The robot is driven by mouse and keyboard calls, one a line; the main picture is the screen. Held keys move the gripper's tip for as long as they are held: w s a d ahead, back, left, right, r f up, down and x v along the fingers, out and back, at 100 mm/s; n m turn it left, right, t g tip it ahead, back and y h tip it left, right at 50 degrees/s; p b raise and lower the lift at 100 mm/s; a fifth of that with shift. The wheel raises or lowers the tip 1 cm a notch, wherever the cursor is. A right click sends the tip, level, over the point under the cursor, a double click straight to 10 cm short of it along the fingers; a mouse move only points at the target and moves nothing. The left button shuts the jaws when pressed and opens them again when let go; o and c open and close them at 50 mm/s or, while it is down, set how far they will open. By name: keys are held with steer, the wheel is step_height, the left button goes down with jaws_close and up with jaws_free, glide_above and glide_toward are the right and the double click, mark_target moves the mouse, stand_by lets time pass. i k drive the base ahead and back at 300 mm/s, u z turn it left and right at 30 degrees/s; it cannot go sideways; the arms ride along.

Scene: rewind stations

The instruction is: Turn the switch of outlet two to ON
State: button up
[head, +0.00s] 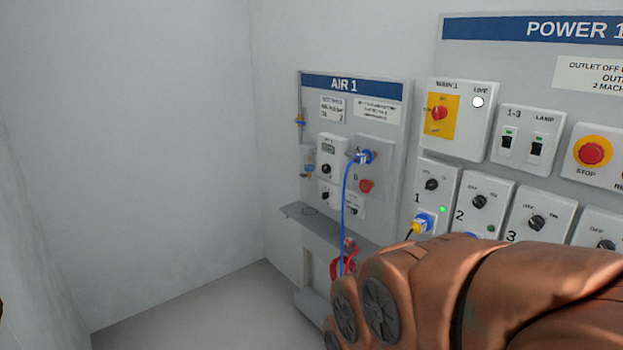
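The outlet two switch (479,202) is a black rotary knob on a grey box marked 2, on the POWER 1 panel. Its pointer looks tilted, but I cannot tell its position for sure. A small dark green lamp (491,229) sits below it, looking unlit. The lower part of the outlet two box is hidden behind my copper-coloured arm, with a bit of blue socket showing. My arm crosses the lower right of the head view, below the outlet row. My gripper is not visible.
Outlet one (431,185), left of outlet two, has a plug (420,224) in it and a lit green lamp. Outlet three (537,223) is to the right. A red stop button (591,153) and yellow main switch (440,114) sit above. The AIR 1 panel (345,86) with a blue hose stands left.

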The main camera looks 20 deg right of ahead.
mark_target(479, 201)
steer(key=z, duration=1.6)
